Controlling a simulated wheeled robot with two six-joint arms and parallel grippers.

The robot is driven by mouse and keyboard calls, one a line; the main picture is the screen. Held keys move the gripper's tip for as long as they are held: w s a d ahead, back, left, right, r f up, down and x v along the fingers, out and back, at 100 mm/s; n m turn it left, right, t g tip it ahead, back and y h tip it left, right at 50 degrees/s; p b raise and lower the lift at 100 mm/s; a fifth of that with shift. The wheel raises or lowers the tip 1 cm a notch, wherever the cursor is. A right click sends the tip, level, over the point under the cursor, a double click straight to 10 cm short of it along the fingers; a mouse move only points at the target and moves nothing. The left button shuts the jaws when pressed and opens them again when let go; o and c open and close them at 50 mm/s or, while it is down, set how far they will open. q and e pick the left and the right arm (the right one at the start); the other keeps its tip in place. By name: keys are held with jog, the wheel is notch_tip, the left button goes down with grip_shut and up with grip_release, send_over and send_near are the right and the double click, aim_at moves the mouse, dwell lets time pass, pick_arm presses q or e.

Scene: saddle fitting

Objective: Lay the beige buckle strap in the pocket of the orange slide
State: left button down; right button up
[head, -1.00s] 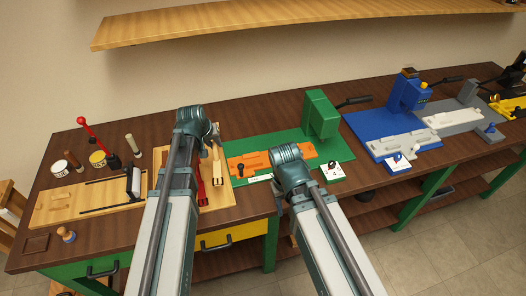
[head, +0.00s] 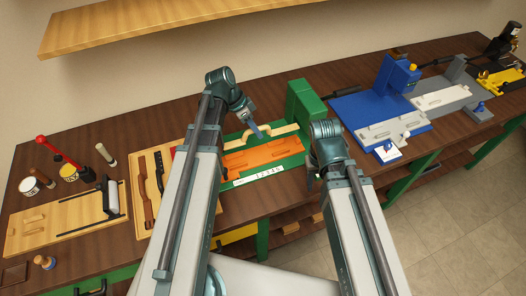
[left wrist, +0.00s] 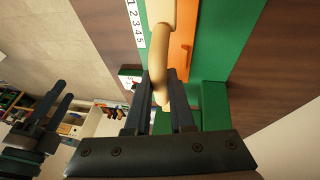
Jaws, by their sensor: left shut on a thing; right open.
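The strap is held lengthwise above the back part of the orange slide (head: 262,156), which lies on the green base (head: 292,158). In the left wrist view the strap (left wrist: 186,25) runs between the fingers (left wrist: 168,102), with the orange slide (left wrist: 181,45) partly hidden behind it. The slide's pocket cannot be made out clearly. My right gripper (head: 312,182) is open and empty, at the right front of the green base, mostly hidden by its wrist.
A green press block (head: 303,101) stands at the right back of the green base. A white number strip (head: 258,176) lies in front. Blue (head: 390,95) and grey stations stand to the right.

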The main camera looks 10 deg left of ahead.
pick_arm(q)
jog(key=shift+f+b, duration=5.1)
jog(key=shift+f, duration=0.05)
jog(key=shift+r, duration=0.15)
jog(key=c, duration=0.8)
grip_release()
